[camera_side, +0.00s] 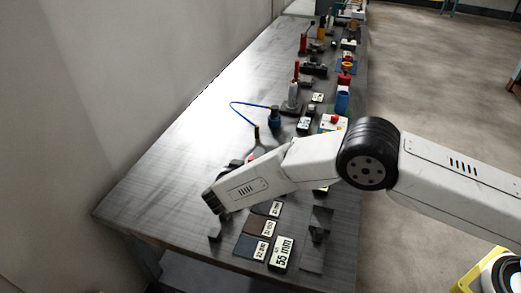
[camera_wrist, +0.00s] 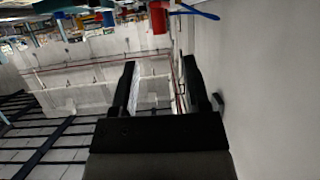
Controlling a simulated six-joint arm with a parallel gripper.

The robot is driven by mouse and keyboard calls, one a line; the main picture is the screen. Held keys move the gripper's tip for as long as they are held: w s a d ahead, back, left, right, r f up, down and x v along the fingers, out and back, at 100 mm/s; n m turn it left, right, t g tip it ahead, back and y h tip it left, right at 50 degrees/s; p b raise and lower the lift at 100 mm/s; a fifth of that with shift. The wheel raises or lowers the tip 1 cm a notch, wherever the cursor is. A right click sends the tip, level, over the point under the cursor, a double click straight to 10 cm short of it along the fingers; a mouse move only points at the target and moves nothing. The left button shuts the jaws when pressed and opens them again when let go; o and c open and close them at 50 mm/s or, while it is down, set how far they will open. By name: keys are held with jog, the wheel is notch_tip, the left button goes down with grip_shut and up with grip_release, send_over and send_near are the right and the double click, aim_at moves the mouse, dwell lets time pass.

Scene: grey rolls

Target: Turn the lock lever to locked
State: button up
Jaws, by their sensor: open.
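My gripper (camera_wrist: 162,88) shows in the wrist view with its two black fingers apart and nothing visible between them. In the side view my arm reaches in from the right, and its dark end is low over the near left part of the workbench (camera_side: 175,165). I cannot make out the lock lever for certain in either view. Small dark and red parts lie partly hidden behind my arm, and I cannot tell whether one of them is the lever.
Labelled flat plates (camera_side: 282,251) lie at the bench's near end. A blue cable (camera_side: 245,103) loops to a dark blue fitting (camera_side: 275,117). Several small devices line the right side. The bench's left side is largely clear beside the wall (camera_side: 120,70).

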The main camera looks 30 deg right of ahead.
aim_at(250, 158)
jog(key=d+n+t+y, duration=0.1)
jog(key=w+d+r+n+t+y, duration=0.1)
jog(key=w+d+n+t+y, duration=0.1)
jog(key=n+t, duration=0.1)
jog(key=shift+w+d+r+y, duration=0.15)
jog(key=shift+d+r+y, duration=0.2)
jog(key=shift+r+y, duration=0.05)
jog(key=shift+s+d+f+n+g+y, duration=0.15)
jog(key=shift+s+d+f+n+y, duration=0.15)
jog(key=shift+s+n+y, duration=0.65)
jog(key=shift+s+d+f+n+g+y, duration=0.1)
jog(key=shift+s+d+f+n+y, duration=0.15)
jog(key=shift+s+f+n+y, duration=0.6)
jog(key=shift+s+d+r+n+g+y, duration=0.15)
jog(key=shift+s+d+n+y, duration=0.15)
jog(key=shift+n+y, duration=0.7)
jog(key=shift+w+f+m+y, duration=0.15)
jog(key=shift+f+m+y, duration=0.05)
jog(key=shift+m+y, duration=0.1)
jog(key=shift+x, duration=3.75)
